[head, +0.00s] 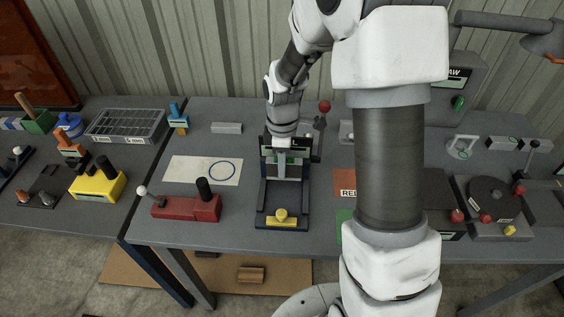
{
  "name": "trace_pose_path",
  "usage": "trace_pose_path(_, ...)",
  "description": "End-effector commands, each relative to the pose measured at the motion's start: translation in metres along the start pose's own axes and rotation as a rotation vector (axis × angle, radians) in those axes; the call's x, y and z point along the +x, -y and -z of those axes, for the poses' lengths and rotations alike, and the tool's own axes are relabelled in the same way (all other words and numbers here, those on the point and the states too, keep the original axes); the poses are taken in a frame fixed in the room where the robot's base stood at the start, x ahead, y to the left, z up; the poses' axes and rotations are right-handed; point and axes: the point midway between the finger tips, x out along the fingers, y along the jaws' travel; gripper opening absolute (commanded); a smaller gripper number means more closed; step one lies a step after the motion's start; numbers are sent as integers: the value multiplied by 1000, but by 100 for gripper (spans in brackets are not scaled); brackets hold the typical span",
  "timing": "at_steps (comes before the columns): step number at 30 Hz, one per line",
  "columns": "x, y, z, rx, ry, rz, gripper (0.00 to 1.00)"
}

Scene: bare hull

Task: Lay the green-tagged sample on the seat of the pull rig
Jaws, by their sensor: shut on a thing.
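The pull rig (265,206) is a dark frame on the bench, with a yellow knob and bar at its front. My gripper (281,172) points down over the rear part of the rig. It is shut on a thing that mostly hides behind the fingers. A small green patch (294,158) shows beside the fingers, likely the tag of the sample. I cannot tell whether the sample touches the seat or is held just above it.
A red block with a lever (183,207) stands left of the rig, near a white sheet with a blue circle (195,172). A red-knobbed lever (323,108) rises behind right. My arm hides the bench right of the rig. A round dial fixture (490,198) stands farther right.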

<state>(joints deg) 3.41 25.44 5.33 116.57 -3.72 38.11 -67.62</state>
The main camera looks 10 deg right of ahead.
Motion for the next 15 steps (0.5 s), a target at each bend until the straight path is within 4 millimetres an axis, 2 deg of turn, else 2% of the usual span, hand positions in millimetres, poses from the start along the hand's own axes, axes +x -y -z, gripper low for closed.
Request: trace_pose_path(15,48,4,-1,1,3,11,0)
